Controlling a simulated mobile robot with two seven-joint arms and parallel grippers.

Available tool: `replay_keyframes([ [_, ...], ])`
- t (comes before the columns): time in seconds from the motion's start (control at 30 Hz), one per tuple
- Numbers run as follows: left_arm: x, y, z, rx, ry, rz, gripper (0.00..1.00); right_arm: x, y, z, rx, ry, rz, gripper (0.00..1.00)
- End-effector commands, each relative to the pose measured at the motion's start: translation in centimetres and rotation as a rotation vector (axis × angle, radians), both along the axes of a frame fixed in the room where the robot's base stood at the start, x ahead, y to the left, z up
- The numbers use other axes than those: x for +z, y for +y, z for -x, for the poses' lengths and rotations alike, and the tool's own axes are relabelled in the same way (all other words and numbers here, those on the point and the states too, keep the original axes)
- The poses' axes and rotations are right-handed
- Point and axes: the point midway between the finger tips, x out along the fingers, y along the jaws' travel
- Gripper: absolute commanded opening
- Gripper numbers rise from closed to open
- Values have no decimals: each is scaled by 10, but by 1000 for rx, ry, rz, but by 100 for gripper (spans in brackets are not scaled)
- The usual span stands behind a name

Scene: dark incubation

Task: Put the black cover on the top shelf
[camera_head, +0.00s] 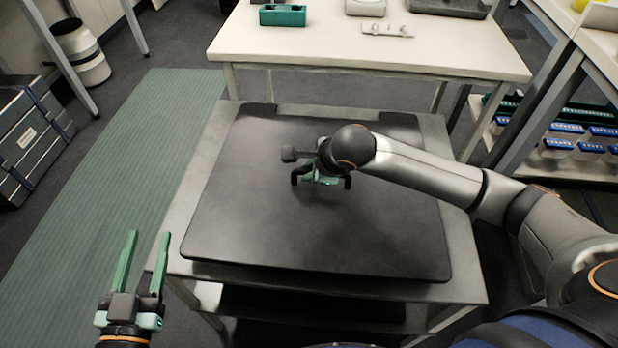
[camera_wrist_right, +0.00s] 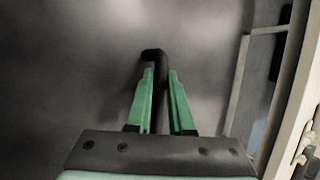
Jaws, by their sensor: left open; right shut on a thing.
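The black cover (camera_head: 330,235) is a large flat dark panel with rounded corners. It lies level over the top shelf (camera_head: 460,255) of a grey metal cart; I cannot tell whether it rests fully on it. A black bar handle (camera_head: 297,174) stands at the cover's middle. My right gripper (camera_head: 322,181) points down and is shut on this handle. The right wrist view shows the green fingers (camera_wrist_right: 160,75) on either side of the handle (camera_wrist_right: 155,54) above the cover (camera_wrist_right: 70,75). My left gripper (camera_head: 149,236) is open and empty, left of the cart's front corner.
A white table (camera_head: 300,45) with a green block (camera_head: 283,15) and grey devices stands behind the cart. A shelf rack with blue tube boxes (camera_head: 565,145) is on the right. The green floor mat (camera_head: 120,190) is clear.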

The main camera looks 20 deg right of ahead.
Motion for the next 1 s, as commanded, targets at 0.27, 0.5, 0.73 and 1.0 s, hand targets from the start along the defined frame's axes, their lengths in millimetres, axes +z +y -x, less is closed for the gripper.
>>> replay_keyframes([
  [0.27, 48, -3, 3, -27, -202, 1, 50, -17, 0, 0, 0, -2, 0, 0],
  [0.5, 54, -4, 4, -30, -225, 1, 50, -18, 0, 0, 0, -2, 0, 0],
  [0.73, 54, -3, 4, -29, -223, 0, 50, -20, 0, 1, -1, 3, 1, 37],
  [1.0, 54, -3, 4, -29, -222, 0, 50, -19, 0, 1, 0, 1, 1, 49],
])
